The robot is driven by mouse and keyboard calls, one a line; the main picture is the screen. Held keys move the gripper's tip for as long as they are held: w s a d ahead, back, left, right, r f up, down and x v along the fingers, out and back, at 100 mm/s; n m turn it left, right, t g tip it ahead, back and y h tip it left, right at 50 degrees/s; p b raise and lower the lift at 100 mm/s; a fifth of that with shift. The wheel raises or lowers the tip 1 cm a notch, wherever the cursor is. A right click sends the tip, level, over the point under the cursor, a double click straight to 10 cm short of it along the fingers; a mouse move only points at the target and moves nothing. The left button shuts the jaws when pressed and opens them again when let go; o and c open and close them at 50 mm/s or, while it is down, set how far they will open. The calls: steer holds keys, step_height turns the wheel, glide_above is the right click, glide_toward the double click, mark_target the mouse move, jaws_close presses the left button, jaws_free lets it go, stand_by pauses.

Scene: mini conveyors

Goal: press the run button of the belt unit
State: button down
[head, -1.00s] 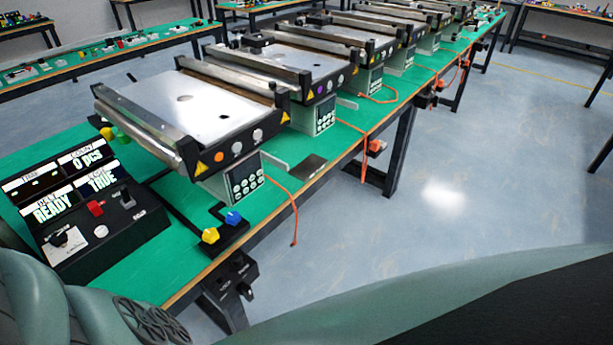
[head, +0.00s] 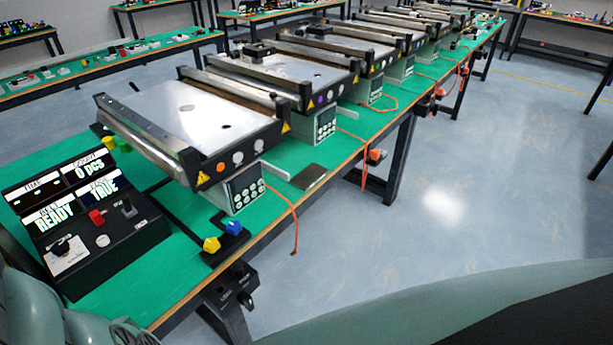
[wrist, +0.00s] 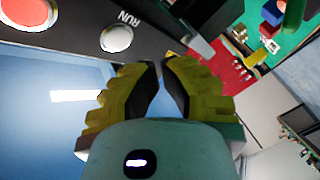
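In the wrist view, a round white button (wrist: 116,38) sits on a dark panel beside the label RUN. A round red button (wrist: 28,12) is to its left. My gripper (wrist: 161,63) is just below and right of the white button, apart from it in the picture. Its two yellow-green padded fingers have their dark tips close together, with nothing between them. In the head view, the nearest belt unit (head: 170,125) stands on the green table with an orange button (head: 220,167) and white buttons (head: 238,158) on its front. My gripper is not seen there.
A dark control box (head: 120,240) with lit displays, a red switch and a knob stands at the left. A small block with yellow and blue knobs (head: 211,244) is near the table edge. More belt units (head: 270,85) line the table behind. The floor (head: 450,220) at right is clear.

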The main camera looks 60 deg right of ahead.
steer(key=shift+w+d, duration=0.15)
steer(key=shift+w, duration=0.75)
steer(key=c, duration=1.6)
jaws_free()
jaws_close()
steer(key=shift+b, duration=0.4)
steer(key=shift+w, duration=0.4)
